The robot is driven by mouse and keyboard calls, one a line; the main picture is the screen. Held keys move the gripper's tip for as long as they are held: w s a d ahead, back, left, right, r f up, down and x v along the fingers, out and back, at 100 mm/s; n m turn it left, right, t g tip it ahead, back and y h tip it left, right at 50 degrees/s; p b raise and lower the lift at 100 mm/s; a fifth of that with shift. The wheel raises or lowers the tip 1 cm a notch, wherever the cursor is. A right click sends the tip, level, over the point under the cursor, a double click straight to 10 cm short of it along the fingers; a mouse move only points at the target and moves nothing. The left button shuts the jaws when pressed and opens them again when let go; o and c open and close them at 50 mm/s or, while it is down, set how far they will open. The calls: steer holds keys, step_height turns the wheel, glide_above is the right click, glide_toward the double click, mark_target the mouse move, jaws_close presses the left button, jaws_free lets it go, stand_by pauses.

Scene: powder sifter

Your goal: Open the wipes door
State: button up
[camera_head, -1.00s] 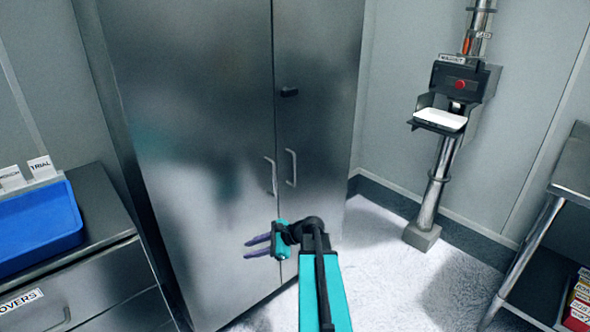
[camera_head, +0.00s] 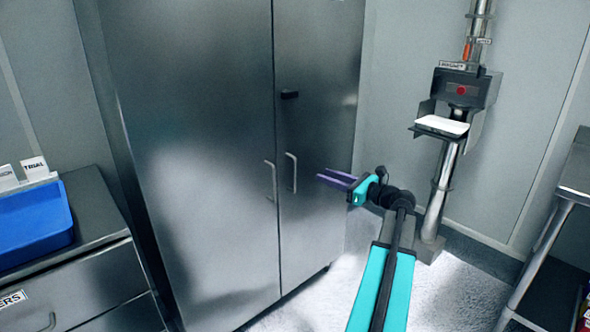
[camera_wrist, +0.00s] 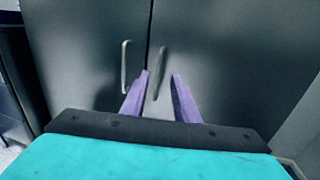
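A tall steel cabinet has a left door (camera_head: 200,160) and a right door (camera_head: 318,120), both closed. No wipes label is readable on either door. The left handle (camera_head: 271,182) and right handle (camera_head: 291,172) are vertical bars beside the centre seam. My gripper (camera_head: 321,178) has purple fingers spread apart with nothing held. In the head view it is to the right of the right handle, pointing left towards the doors. In the wrist view my gripper (camera_wrist: 161,75) has the right handle (camera_wrist: 157,68) showing between its fingertips, and the left handle (camera_wrist: 125,65) further left. Contact is not visible.
A dark latch (camera_head: 289,94) sits above the handles. A counter (camera_head: 95,210) with a blue tray (camera_head: 35,220) stands left. A pole-mounted unit (camera_head: 460,90) with a red button and white tray is at the right, near a steel table (camera_head: 575,180).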

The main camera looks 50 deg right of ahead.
stand_by(0.3)
steer(key=w+a+b, duration=0.1)
steer(key=w, duration=1.2)
steer(key=shift+w+a+b, duration=0.3)
steer(key=shift+w+a, duration=0.05)
jaws_close()
